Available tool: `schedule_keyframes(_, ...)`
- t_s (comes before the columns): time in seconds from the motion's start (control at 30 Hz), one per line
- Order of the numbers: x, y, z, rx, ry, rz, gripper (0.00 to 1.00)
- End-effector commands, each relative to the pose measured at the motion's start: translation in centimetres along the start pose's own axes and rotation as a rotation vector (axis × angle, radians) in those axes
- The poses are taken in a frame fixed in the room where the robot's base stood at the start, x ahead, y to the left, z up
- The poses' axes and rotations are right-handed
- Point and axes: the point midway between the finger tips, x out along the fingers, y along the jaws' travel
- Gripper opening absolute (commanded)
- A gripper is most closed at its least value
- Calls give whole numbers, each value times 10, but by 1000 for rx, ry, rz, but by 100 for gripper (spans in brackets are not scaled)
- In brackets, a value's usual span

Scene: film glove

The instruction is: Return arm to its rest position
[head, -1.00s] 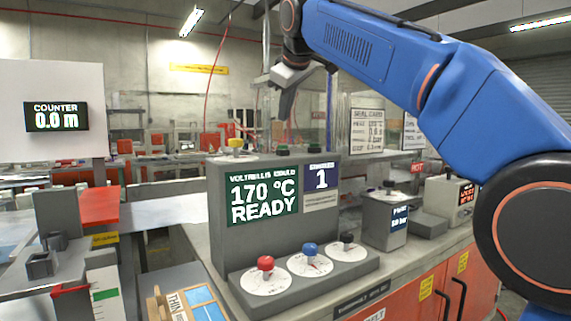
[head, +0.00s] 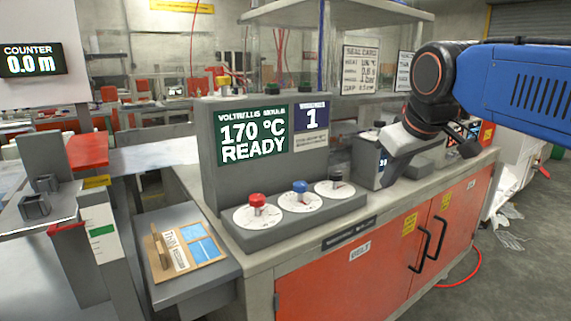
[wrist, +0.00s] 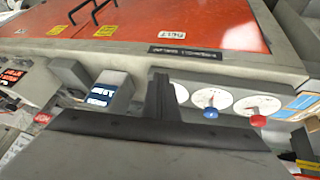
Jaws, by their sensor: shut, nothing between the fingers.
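My blue arm (head: 520,92) reaches in from the right in the head view. My gripper (head: 392,165) hangs at its end, in front of the small grey box unit and right of the dial panel. Its dark fingers are together with nothing between them. In the wrist view the closed fingers (wrist: 160,98) stand up at the middle, over the worktop edge. The gripper appears apart from the panel and knobs.
The grey control panel (head: 212,150) reads 170 °C READY and carries red (head: 257,200), blue (head: 300,187) and black knobs. Orange cabinet doors (head: 345,285) lie below. A wooden board (head: 160,270) sits on a side shelf. Floor at the right is partly clear.

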Motion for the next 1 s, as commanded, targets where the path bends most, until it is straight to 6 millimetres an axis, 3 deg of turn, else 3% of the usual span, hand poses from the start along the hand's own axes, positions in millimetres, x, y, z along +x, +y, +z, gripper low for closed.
schedule_keyframes(0.03,8,0,30,39,-15,2,0)
schedule_keyframes(0.3,61,-18,175,241,-88,6,0)
schedule_keyframes(0.5,95,-38,256,360,-128,9,0)
schedule_keyframes(0.6,105,-44,278,392,-138,10,0)
schedule_keyframes(0.7,109,-47,288,408,-143,11,0)
schedule_keyframes(1.0,110,-48,289,410,-144,10,0)
